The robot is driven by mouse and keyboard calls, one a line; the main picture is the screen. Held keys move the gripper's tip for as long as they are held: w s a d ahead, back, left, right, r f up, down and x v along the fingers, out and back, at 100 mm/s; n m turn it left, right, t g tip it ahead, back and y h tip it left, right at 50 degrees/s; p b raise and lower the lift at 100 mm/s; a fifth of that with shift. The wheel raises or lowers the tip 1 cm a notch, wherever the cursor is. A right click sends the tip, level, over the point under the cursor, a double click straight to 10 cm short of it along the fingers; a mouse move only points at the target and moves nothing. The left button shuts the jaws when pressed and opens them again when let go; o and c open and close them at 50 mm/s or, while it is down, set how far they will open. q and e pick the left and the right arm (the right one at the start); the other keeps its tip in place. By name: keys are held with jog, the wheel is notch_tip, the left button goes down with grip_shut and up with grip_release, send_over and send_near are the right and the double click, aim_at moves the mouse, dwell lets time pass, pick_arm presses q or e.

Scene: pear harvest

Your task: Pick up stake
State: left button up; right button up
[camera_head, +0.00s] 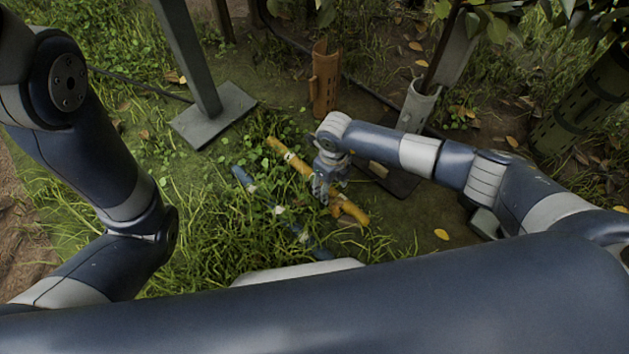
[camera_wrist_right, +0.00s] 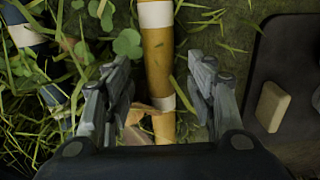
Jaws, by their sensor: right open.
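A yellow-orange stake (camera_head: 290,157) with white bands lies in the grass. A blue stake (camera_head: 242,178) with white bands lies to its left, partly covered by leaves and grass. My right gripper (camera_head: 323,197) is over the yellow stake, hiding part of its middle. In the right wrist view, the yellow stake (camera_wrist_right: 157,60) runs between the two open fingers of my right gripper (camera_wrist_right: 159,68), with space on both sides. The blue stake (camera_wrist_right: 26,32) shows at that view's upper left. My left arm is at the left; its gripper is out of view.
A grey post on a flat base plate (camera_head: 213,115) stands behind the stakes. A rust-brown tube (camera_head: 325,80) and a grey tube (camera_head: 417,108) stand at the back. A dark plate (camera_wrist_right: 293,85) with a pale block (camera_wrist_right: 271,106) lies right of the right gripper.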

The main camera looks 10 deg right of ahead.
notch_tip(320, 180, down, 2)
jog(key=shift+f+b, duration=0.15)
jog(key=shift+b, duration=0.3)
grip_shut()
